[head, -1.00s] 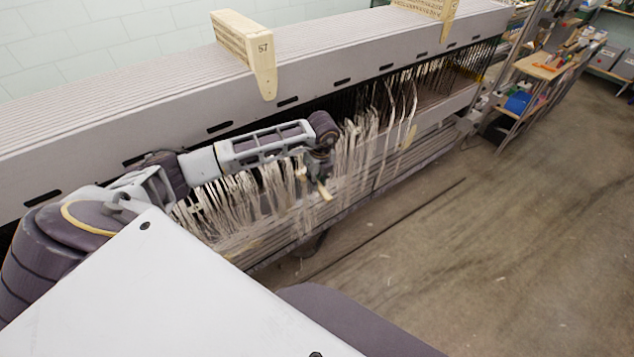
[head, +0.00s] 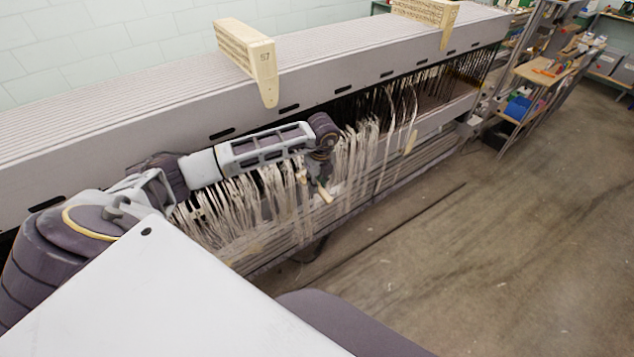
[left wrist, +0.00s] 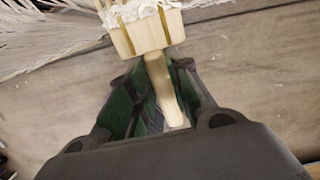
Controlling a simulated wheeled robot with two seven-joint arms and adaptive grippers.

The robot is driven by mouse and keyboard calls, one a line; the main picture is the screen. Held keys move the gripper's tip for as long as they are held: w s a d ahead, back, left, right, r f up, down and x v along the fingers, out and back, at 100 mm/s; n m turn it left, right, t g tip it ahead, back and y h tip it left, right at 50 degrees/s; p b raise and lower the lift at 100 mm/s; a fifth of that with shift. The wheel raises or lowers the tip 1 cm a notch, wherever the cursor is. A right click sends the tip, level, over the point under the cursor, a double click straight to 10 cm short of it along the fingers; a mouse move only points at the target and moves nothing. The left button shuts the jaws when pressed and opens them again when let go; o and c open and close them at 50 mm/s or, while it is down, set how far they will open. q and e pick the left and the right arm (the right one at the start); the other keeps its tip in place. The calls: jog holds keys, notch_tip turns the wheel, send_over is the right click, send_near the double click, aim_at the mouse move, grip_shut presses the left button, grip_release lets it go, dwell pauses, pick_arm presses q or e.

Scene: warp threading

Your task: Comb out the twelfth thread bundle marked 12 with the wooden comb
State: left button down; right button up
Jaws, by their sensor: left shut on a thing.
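My left gripper (head: 318,184) hangs in front of the row of pale thread bundles (head: 232,210) in the head view. In the left wrist view my left gripper (left wrist: 158,100) is shut on the handle of the wooden comb (left wrist: 148,35). The comb's head points up in that view, and white thread lies over its far end. In the head view only a small light piece of the comb (head: 324,196) shows below the gripper. Bundle number marks are too small to read, so I cannot tell which bundle is 12. My right gripper is out of view.
The long grey loom beam (head: 180,105) runs above the threads. A shelf with boxes (head: 530,100) stands at right. The floor (head: 450,260) in front is mostly clear.

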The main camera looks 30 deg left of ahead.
pick_arm(q)
jog(key=shift+w+a+b, duration=0.25)
jog(key=shift+a+b, duration=0.05)
jog(key=shift+a, duration=0.35)
dwell(1.3)
jog(key=shift+f+b, duration=1.3)
jog(key=shift+f, duration=0.5)
jog(key=shift+f, duration=0.1)
jog(key=shift+f+b, duration=1.25)
jog(key=shift+f, duration=0.45)
jog(key=shift+f, duration=0.1)
jog(key=shift+a+f+b, duration=0.15)
jog(key=shift+f+b, duration=1.15)
jog(key=shift+f, duration=0.4)
jog(key=shift+w, duration=0.1)
